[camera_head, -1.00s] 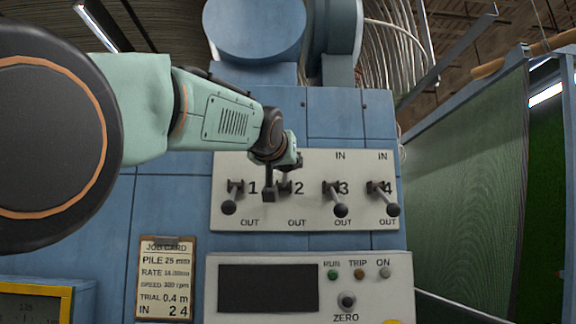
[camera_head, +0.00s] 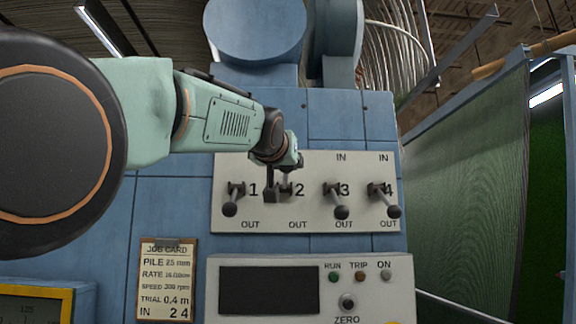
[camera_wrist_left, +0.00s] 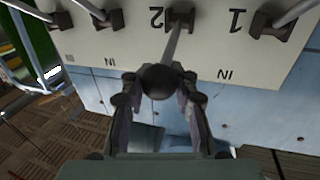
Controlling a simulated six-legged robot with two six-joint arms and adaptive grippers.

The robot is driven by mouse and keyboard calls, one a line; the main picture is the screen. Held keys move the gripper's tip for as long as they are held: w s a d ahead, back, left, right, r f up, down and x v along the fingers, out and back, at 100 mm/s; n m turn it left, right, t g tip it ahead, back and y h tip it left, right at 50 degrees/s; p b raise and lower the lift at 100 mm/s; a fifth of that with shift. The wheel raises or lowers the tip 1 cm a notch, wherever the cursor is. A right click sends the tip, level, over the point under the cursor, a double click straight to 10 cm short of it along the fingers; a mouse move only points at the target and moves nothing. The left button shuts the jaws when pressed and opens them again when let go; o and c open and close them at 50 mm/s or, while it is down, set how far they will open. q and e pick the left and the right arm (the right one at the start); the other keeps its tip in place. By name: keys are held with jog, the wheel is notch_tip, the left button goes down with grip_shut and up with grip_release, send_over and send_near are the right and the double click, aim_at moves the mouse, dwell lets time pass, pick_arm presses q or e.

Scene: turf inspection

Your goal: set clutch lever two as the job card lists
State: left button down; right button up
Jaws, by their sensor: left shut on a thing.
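Clutch lever two (camera_wrist_left: 175,44) shows in the left wrist view, upside down there, with its stem running from its pivot to a black ball knob (camera_wrist_left: 159,81) on the IN side. My left gripper (camera_wrist_left: 160,88) is shut on that knob, one finger on each side. In the head view my left gripper (camera_head: 283,178) is in front of the panel (camera_head: 318,228) at lever two and hides most of it. The job card (camera_head: 166,280) reads IN 2 4. My right gripper is not in view.
Lever one (camera_head: 231,207), lever three (camera_head: 340,209) and lever four (camera_head: 390,207) point down toward OUT on either side of my gripper. A control box (camera_head: 372,290) with a dark screen and ZERO knob sits below. Green turf (camera_head: 465,180) hangs at right.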

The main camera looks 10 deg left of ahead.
pick_arm(q)
jog(key=shift+s+r, duration=0.15)
jog(key=shift+r, duration=0.35)
jog(key=c, duration=1.4)
grip_release()
jog(key=o, duration=0.4)
jog(key=shift+s, duration=0.4)
jog(key=shift+w+f, duration=0.35)
jog(key=shift+w, duration=0.15)
jog(key=shift+s, duration=0.1)
